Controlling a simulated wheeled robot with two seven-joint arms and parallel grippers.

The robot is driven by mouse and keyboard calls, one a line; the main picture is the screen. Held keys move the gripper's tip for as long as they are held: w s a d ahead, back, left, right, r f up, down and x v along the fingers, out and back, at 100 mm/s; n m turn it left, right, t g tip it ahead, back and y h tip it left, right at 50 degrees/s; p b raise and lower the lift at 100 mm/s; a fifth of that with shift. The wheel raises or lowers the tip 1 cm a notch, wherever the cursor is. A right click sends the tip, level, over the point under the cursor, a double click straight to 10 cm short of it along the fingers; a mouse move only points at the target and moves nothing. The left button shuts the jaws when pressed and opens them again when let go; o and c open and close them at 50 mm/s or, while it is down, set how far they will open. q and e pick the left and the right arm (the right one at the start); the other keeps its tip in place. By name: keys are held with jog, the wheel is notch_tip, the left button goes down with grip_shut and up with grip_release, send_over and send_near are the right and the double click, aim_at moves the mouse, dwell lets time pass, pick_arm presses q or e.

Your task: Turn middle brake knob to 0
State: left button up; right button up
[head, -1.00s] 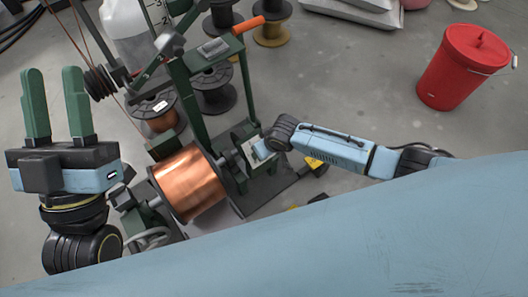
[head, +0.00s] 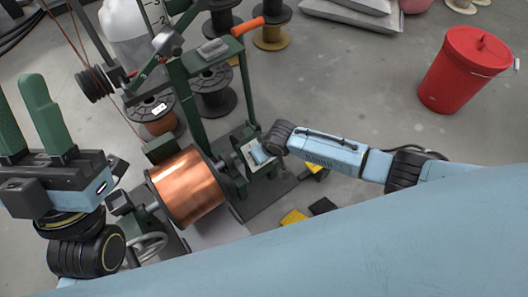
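A green winding machine (head: 196,110) stands in the middle of the head view, with a large copper spool (head: 187,187) on its shaft. My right gripper (head: 257,153) is at the machine's low right-hand part, beside a pale plate (head: 248,146). Its fingers are hidden by the wrist and too small to read. I cannot make out the middle brake knob or its setting, nor whether the gripper touches it. My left gripper (head: 21,112) is open and empty at the left edge, with its two green fingers pointing up and apart.
A red lidded bucket (head: 463,70) stands at the right. Several smaller spools, one a dark spool (head: 213,90), stand behind the machine. An orange handle (head: 247,26) sticks out at its top. A yellow block (head: 294,217) lies on the floor. Floor between machine and bucket is mostly clear.

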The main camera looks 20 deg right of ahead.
jog(key=shift+c, duration=1.4)
